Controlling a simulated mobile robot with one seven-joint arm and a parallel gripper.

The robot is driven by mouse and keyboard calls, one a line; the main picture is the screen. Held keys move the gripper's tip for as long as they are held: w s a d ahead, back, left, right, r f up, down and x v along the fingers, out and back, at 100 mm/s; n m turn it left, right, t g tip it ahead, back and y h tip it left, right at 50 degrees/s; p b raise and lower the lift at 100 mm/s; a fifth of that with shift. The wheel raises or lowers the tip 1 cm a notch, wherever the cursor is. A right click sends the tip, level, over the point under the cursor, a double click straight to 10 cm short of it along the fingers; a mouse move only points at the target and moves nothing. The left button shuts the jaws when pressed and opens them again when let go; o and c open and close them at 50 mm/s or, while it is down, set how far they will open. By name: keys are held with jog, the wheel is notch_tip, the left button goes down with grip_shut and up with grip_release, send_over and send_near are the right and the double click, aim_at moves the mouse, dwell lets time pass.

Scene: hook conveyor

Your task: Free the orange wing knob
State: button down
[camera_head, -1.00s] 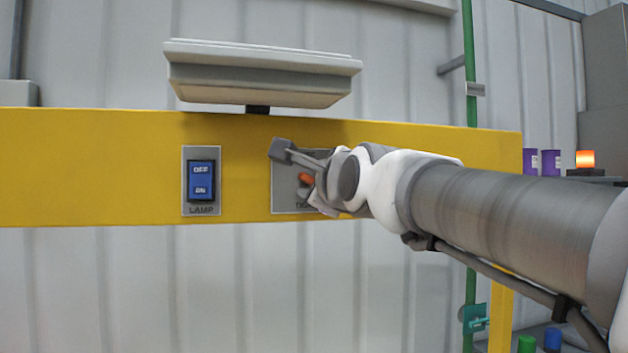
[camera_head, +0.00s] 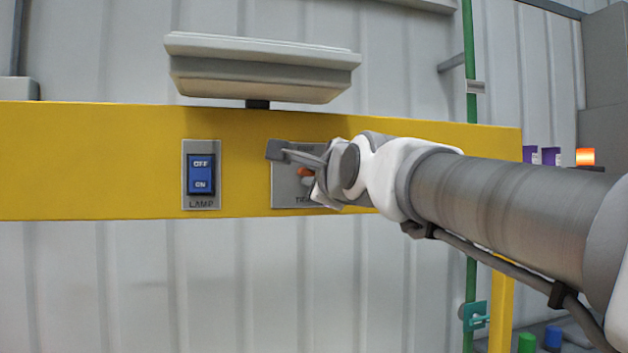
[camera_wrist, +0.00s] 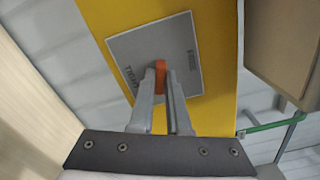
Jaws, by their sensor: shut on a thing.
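The orange wing knob (camera_wrist: 161,74) sits on a grey plate (camera_wrist: 185,52) lettered TIGHT at one end and, it seems, FREE at the other. In the wrist view the knob stands roughly in line with my fingers. My gripper (camera_wrist: 161,88) is shut on it, one finger on each side, and hides its lower part. In the head view the knob (camera_head: 305,172) is a small orange patch, and my gripper (camera_head: 308,182) and wrist cover much of the plate (camera_head: 283,190).
The plate is on a yellow beam (camera_head: 90,160). A blue lamp switch (camera_head: 201,174) is to the left of my gripper. A grey box-like fixture (camera_head: 262,68) stands above the beam. A green pole (camera_head: 471,80) rises behind my arm.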

jog(key=n+b, duration=0.8)
jog(key=n, duration=1.2)
dwell(0.4)
jog(key=c, duration=0.9)
grip_release()
jog(key=shift+s, duration=0.1)
jog(key=b+v, duration=0.2)
jog(key=v, duration=1.5)
jog(key=shift+s+r, duration=0.15)
